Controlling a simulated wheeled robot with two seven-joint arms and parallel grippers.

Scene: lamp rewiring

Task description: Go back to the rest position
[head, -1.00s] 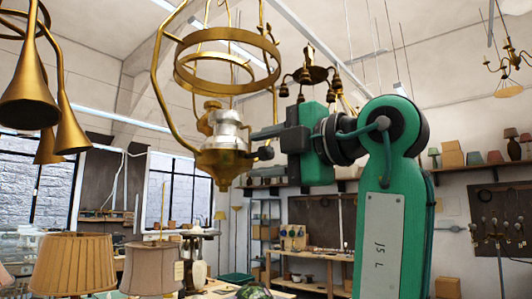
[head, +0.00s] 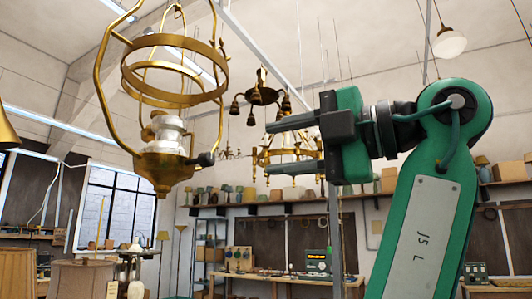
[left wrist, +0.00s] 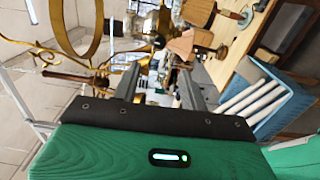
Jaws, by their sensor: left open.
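My left gripper (head: 267,148) is open and empty in the head view, its two fingers pointing left. It stands clear of the hanging brass lamp (head: 163,171), to the right of it. The lamp has a wide ring, curved brass arms and a pale metal middle above a brass bowl. A dark knob (head: 206,159) sticks out of the bowl toward my gripper. In the left wrist view the fingers (left wrist: 158,68) are apart with nothing between them, and part of a brass ring (left wrist: 76,28) shows at upper left. My right gripper is in neither view.
Several lampshades stand at lower left, one of them beige (head: 80,278). A workbench (head: 285,279) and a shelf of shades line the back wall. A brass chandelier (head: 262,94) hangs behind. A blue crate (left wrist: 272,100) with white tubes shows in the left wrist view.

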